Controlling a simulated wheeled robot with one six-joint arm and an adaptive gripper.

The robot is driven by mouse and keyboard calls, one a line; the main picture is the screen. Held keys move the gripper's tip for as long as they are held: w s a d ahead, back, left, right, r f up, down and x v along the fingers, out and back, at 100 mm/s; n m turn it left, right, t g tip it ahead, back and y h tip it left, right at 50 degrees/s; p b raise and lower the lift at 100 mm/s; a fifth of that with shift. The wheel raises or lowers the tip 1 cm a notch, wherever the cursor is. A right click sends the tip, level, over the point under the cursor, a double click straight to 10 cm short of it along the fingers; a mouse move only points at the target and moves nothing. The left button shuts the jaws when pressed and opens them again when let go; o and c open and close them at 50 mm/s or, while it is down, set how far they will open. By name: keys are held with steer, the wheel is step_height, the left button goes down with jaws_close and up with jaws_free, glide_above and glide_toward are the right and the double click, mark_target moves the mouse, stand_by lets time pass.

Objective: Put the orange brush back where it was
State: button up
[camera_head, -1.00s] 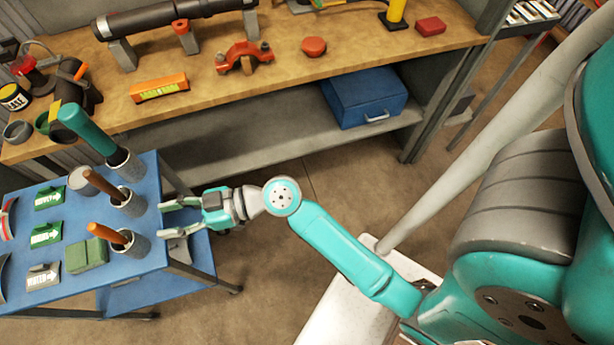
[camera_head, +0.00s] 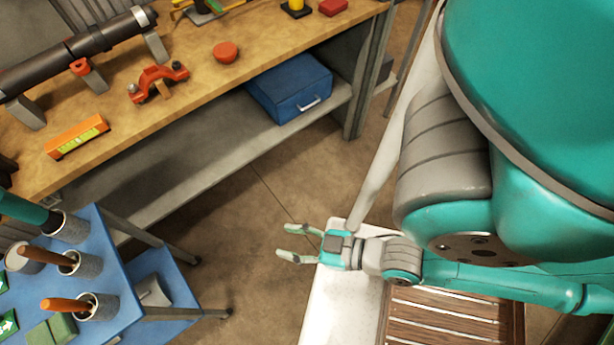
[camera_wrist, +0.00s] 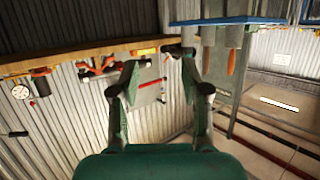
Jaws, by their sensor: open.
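The orange-handled brush (camera_head: 65,304) leans handle-up in the nearest grey cup (camera_head: 100,305) on the blue cart (camera_head: 115,262) at lower left; its lower end is hidden in the cup. A browner handle (camera_head: 47,257) stands in the middle cup (camera_head: 80,264), and a teal handle (camera_head: 22,209) in the far one. My gripper (camera_head: 283,241) is open and empty, in the air well right of the cart, touching nothing. In the wrist view my gripper (camera_wrist: 158,60) also shows open, with an orange handle (camera_wrist: 232,62) at upper right, beyond the fingers.
A wooden workbench (camera_head: 120,98) runs along the back with a red clamp (camera_head: 157,80) and an orange level (camera_head: 76,137). A blue toolbox (camera_head: 290,88) sits on its lower shelf. Floor is free between cart and gripper. A slatted wooden surface (camera_head: 445,325) lies beneath my arm.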

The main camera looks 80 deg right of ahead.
steer(key=s+r, duration=0.1)
steer(key=s, duration=0.1)
steer(key=s+r, duration=0.2)
steer(key=shift+s+r, duration=0.15)
steer(key=shift+r, duration=0.1)
